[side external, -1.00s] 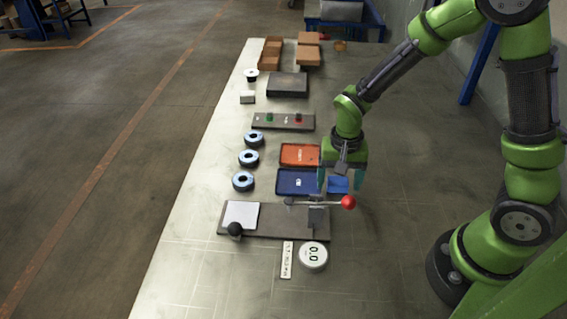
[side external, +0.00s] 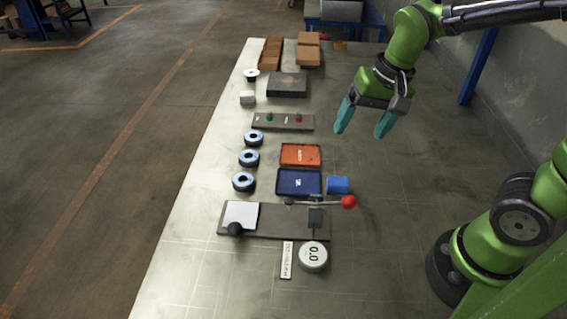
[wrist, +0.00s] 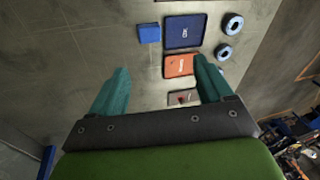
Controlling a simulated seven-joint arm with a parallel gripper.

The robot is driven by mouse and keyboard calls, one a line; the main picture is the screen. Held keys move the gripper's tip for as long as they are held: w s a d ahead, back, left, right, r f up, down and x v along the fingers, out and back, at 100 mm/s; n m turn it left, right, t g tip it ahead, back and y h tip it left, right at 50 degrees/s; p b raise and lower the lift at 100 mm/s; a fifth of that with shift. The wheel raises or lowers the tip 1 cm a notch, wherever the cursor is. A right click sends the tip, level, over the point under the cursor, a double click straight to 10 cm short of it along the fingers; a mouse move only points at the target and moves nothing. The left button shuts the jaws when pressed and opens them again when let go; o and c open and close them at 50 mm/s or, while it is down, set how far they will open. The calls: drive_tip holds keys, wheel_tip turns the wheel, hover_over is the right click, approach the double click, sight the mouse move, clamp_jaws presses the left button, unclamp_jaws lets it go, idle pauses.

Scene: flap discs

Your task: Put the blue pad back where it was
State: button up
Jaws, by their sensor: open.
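The blue pad (side external: 337,185) lies flat on the table, just right of the dark blue tray (side external: 285,190). In the wrist view the blue pad (wrist: 149,33) sits beside the blue tray (wrist: 168,45), with a narrow gap between them. My gripper (side external: 360,134) is open and empty, raised above the table behind and to the right of the pad. Its teal fingers (wrist: 158,86) are spread wide in the wrist view, with nothing between them.
An orange tray (side external: 300,163) lies behind the blue tray. Several flap discs (side external: 242,181) line the left. A plate with a red-knobbed lever (side external: 348,202) and a round 0.0 gauge (side external: 313,256) are in front. The table right of the pad is clear.

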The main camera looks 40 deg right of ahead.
drive_tip(key=s+r+n+t, duration=0.3)
drive_tip(key=s+r+t, duration=0.1)
drive_tip(key=s+r, duration=0.1)
drive_tip(key=shift+s+r+y, duration=0.15)
drive_tip(key=shift+s+y, duration=0.25)
drive_tip(key=shift+s, duration=0.15)
